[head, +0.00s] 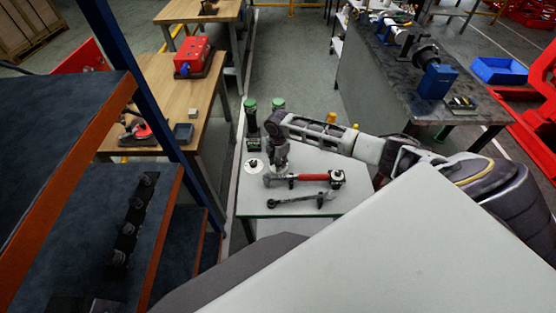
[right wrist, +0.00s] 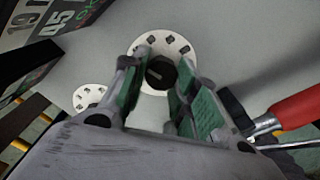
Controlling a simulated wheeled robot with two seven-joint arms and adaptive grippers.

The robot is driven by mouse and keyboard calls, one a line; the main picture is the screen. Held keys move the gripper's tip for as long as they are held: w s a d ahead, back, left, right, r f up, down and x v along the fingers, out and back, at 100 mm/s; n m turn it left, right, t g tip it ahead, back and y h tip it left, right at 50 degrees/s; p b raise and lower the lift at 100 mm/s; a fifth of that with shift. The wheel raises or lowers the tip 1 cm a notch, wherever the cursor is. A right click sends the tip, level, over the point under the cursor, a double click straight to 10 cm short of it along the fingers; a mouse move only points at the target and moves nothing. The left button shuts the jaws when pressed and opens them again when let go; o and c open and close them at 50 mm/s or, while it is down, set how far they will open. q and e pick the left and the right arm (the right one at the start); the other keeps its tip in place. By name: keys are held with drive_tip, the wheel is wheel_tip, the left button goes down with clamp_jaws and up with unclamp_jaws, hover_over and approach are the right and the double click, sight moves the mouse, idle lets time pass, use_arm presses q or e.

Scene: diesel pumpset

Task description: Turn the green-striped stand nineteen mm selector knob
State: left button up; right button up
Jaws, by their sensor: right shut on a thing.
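A black selector knob (right wrist: 160,72) sits in the middle of a round white dial (right wrist: 178,42) with dark marks around its edge. My right gripper (right wrist: 152,95) has its green-padded fingers on either side of the knob and is shut on it. In the head view my right gripper (head: 281,165) points down at the light stand top (head: 255,203), which has a green edge; there it hides the knob. A second white dial (right wrist: 88,97) lies to the left; it also shows in the head view (head: 253,165). My left gripper is not in view.
A red-handled tool (head: 308,178) and a dark wrench (head: 300,200) lie on the stand close to my right gripper. Green-topped cylinders (head: 250,112) stand at its back. A label block (right wrist: 40,30) is near the dials. A blue-and-orange shelf (head: 150,240) stands left.

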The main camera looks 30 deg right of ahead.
drive_tip(key=shift+m, duration=0.3)
idle(0.4)
drive_tip(key=o, duration=1)
drive_tip(key=shift+r, duration=6.05)
